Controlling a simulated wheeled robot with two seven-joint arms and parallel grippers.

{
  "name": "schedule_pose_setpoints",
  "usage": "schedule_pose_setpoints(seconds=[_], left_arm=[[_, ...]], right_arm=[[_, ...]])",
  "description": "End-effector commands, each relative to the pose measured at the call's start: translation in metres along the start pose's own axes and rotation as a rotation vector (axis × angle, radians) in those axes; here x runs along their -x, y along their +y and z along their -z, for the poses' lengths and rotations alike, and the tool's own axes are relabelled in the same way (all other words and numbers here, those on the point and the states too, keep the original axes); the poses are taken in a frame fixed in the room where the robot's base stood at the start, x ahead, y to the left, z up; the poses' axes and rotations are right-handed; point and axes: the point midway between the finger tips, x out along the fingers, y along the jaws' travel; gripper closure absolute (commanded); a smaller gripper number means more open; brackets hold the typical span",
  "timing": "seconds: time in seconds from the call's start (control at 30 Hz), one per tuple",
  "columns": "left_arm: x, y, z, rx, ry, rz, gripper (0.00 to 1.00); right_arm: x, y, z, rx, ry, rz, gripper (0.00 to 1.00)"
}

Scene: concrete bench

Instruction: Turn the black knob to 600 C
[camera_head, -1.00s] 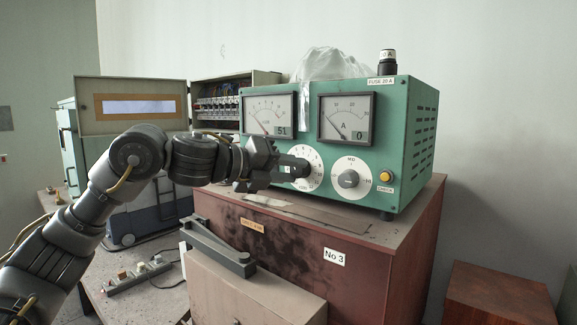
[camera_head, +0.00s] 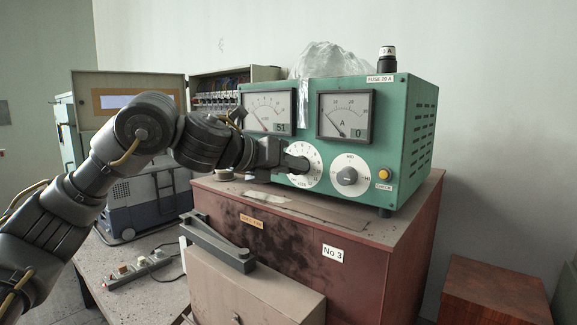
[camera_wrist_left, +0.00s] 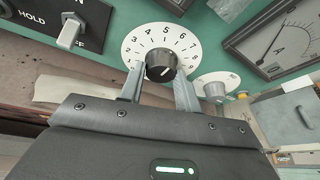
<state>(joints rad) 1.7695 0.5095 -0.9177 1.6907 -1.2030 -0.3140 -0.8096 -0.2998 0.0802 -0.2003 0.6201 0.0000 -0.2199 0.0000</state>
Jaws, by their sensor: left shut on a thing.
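The black knob (camera_wrist_left: 160,67) sits at the centre of a white numbered dial (camera_wrist_left: 152,40) on the front of a green instrument box (camera_head: 408,130). My left gripper (camera_head: 288,163) comes from the left and is shut on the knob; its fingers sit on either side of it in the left wrist view. A short white mark shows on the knob's face. The dial (camera_head: 312,160) also shows in the head view, partly covered by the gripper. The left meter (camera_head: 268,108) has a readout of 51. My right gripper is not in view.
A second white dial with a grey knob (camera_head: 347,176) is right of the held knob, then an orange button (camera_head: 384,174). The right meter (camera_head: 346,117) reads 0. A toggle switch (camera_wrist_left: 70,32) shows in the left wrist view. The box stands on a red-brown cabinet (camera_head: 300,235).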

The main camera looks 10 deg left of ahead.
Motion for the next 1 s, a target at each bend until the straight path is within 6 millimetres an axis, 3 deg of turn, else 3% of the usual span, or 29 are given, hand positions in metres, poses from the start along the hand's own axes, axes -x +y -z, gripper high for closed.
schedule_pose_setpoints(seconds=[0.37, 0.4, 0.53, 0.83, 1.0], left_arm=[[-0.001, 0.0, 0.002, -0.004, 0.004, -0.002, 0.9], [-0.001, 0.0, 0.002, -0.004, 0.004, -0.002, 0.63], [-0.001, 0.0, 0.001, -0.004, 0.003, -0.001, 0.46], [0.001, 0.0, 0.001, -0.003, 0.001, -0.001, 0.45], [0.018, 0.001, 0.002, -0.005, -0.002, -0.001, 0.45]], right_arm=[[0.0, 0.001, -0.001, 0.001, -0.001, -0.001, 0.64], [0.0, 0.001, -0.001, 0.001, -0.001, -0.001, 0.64], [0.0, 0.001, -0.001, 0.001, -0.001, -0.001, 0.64], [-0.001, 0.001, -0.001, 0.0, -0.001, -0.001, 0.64], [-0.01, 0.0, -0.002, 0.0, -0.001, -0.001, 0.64]])
